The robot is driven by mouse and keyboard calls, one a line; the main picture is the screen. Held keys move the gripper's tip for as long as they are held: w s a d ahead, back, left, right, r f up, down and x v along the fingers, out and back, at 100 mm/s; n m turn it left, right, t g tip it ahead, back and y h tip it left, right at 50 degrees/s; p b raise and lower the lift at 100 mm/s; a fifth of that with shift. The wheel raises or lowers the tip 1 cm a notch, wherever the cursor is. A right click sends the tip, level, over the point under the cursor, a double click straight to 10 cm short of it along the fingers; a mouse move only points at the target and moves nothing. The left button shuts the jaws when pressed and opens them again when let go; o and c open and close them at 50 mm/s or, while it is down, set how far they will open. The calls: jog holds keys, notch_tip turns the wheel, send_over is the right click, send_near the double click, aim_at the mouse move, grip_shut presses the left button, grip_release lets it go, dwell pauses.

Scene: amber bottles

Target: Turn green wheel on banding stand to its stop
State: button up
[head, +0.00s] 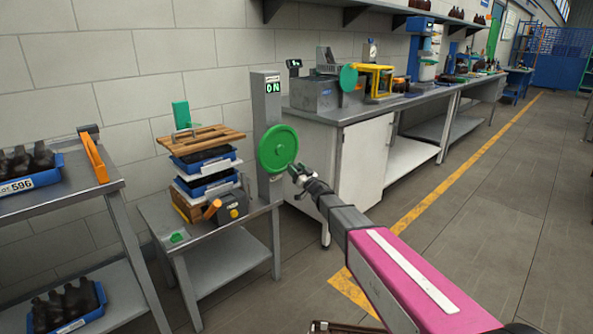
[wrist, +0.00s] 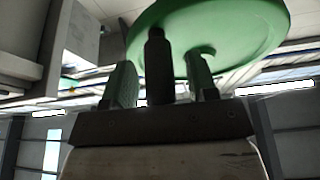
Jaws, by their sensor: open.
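The green wheel (head: 278,149) is a round disc on the front of a grey post (head: 267,105), whose small display reads "ON". In the wrist view the wheel (wrist: 225,30) fills the top, seen from close by. My gripper (head: 297,172) is at the wheel's lower right edge in the head view. In the wrist view my gripper (wrist: 160,75) is open, its two greenish fingers apart. A dark peg (wrist: 158,62) shows between the fingers; whether it touches either one, or joins the wheel, I cannot tell.
A small grey table (head: 215,245) left of the post bears stacked blue trays (head: 205,160) and a wooden board (head: 201,139). A bench (head: 345,115) with equipment runs along the wall behind. A rack with brown bottles (head: 60,190) stands far left.

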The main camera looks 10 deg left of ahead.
grip_shut()
jog(key=shift+d, duration=0.1)
